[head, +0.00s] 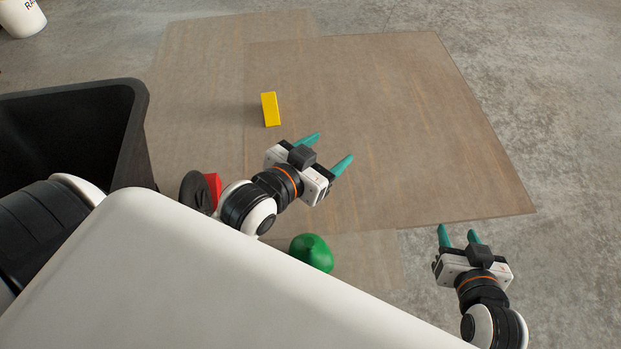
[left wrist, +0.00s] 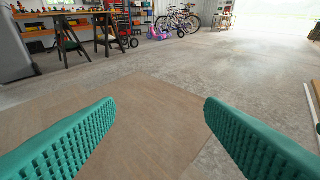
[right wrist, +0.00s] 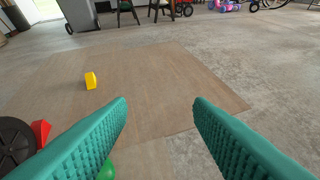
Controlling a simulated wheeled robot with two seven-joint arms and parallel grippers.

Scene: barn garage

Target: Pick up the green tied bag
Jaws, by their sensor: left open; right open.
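The green tied bag (head: 312,252) lies on the floor sheet close to my white body, which hides part of its lower side in the head view. In the right wrist view, a bit of the green bag (right wrist: 107,170) shows at the bottom, behind the left finger. My left gripper (head: 328,150) is open and empty, beyond the bag and above the brown sheet. My right gripper (head: 459,236) is open and empty, to the right of the bag and apart from it. The left wrist view shows open fingers (left wrist: 160,125) with no bag between them.
A yellow block (head: 270,109) stands on the brown sheet (head: 400,110). A red object (head: 213,188) with a dark disc (head: 195,191) is beside my left arm. A black bin (head: 135,130) stands at the left, and a white bucket (head: 22,18) at the far left. Bare concrete is free at right.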

